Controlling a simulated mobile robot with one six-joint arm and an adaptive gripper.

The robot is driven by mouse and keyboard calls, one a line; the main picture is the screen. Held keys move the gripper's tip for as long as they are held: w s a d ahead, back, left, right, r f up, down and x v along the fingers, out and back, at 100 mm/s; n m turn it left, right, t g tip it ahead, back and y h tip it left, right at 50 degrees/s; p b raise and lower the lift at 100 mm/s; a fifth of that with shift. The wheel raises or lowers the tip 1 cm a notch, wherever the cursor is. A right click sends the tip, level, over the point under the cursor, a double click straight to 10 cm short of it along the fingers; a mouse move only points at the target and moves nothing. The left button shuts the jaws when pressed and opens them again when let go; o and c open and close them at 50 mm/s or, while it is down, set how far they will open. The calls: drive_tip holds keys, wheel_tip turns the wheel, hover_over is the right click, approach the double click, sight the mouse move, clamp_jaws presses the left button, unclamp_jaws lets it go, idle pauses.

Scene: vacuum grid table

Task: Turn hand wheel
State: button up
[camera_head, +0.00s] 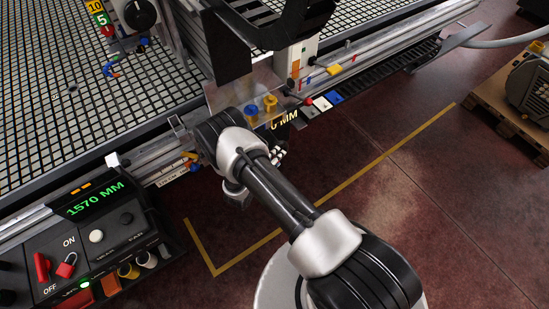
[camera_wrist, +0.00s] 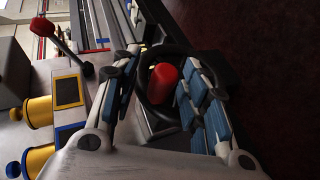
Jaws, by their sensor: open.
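The hand wheel (camera_wrist: 149,62) shows in the wrist view as a dark ring with a red cylindrical handle (camera_wrist: 163,82) standing on it. My gripper (camera_wrist: 160,62) is open, one blue-padded finger on each side of the red handle. The right finger lies close to the handle and overlaps the wheel's rim; I cannot tell whether it touches. The left finger stands apart from the handle. In the head view my gripper (camera_head: 277,153) is partly hidden behind my arm at the table's front edge, and I cannot make out the wheel there.
A clear panel (camera_head: 230,95) stands above my wrist. A control box (camera_head: 90,245) is at lower left, the grid table (camera_head: 70,110) behind. A pallet (camera_head: 510,120) stands right; floor between is clear.

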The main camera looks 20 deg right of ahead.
drive_tip(key=v, duration=1.2)
drive_tip(key=shift+r, duration=0.1)
drive_tip(key=shift+c, duration=0.3)
